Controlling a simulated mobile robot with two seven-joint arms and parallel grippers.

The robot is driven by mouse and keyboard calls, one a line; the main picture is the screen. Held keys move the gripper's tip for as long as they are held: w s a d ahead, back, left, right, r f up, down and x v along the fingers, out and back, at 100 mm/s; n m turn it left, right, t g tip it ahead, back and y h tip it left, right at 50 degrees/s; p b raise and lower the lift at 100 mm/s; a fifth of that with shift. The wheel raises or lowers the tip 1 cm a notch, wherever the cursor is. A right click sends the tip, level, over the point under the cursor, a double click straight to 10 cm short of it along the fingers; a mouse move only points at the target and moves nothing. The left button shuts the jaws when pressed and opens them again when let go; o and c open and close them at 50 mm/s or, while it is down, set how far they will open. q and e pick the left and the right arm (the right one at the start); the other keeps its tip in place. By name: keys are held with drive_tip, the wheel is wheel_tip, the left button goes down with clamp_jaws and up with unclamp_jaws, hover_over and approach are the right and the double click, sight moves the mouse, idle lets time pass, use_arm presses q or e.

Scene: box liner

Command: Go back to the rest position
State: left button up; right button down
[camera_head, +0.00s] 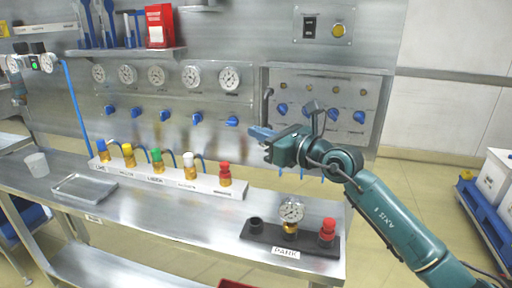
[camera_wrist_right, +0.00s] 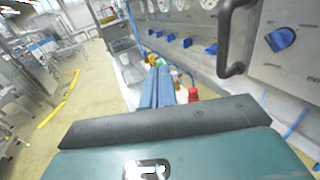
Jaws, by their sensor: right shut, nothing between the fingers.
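The fingers (camera_wrist_right: 158,88) also show closed in the right wrist view. The gripper is above and apart from the bench. My left gripper does not show in either view.
Below is a steel bench (camera_head: 130,205) with a white rack (camera_head: 170,182) of coloured valves. A black base (camera_head: 265,235) holds a gauge (camera_head: 291,211) and a red knob (camera_head: 327,231). Blue valve knobs (camera_head: 233,121) stick out from the panel. A blue cart (camera_head: 480,207) stands at right.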

drive_tip(key=s+f+m+y, duration=0.2)
drive_tip(key=s+f+m, duration=0.15)
drive_tip(key=s, duration=0.55)
drive_tip(key=s+d+f+m+t+h, duration=0.2)
drive_tip(key=s+d+f+m+h, duration=0.15)
drive_tip(key=f+m, duration=0.45)
drive_tip(key=s+d+f+m+t+h, duration=0.25)
drive_tip(key=d+f+m, duration=0.2)
drive_tip(key=m, duration=0.65)
drive_tip(key=s+d+f+m+t+h, duration=0.2)
drive_tip(key=d+f+m+h, duration=0.15)
drive_tip(key=f+m, duration=0.45)
drive_tip(key=s+d+f+m+g+h, duration=0.3)
drive_tip(key=s+f+m+g, duration=0.4)
drive_tip(key=s+f+m, duration=0.5)
wheel_tip(320, 180, down, 3)
drive_tip(key=s+d, duration=0.1)
drive_tip(key=s, duration=0.1)
drive_tip(key=shift+s+m, duration=0.3)
drive_tip(key=shift+m, duration=0.05)
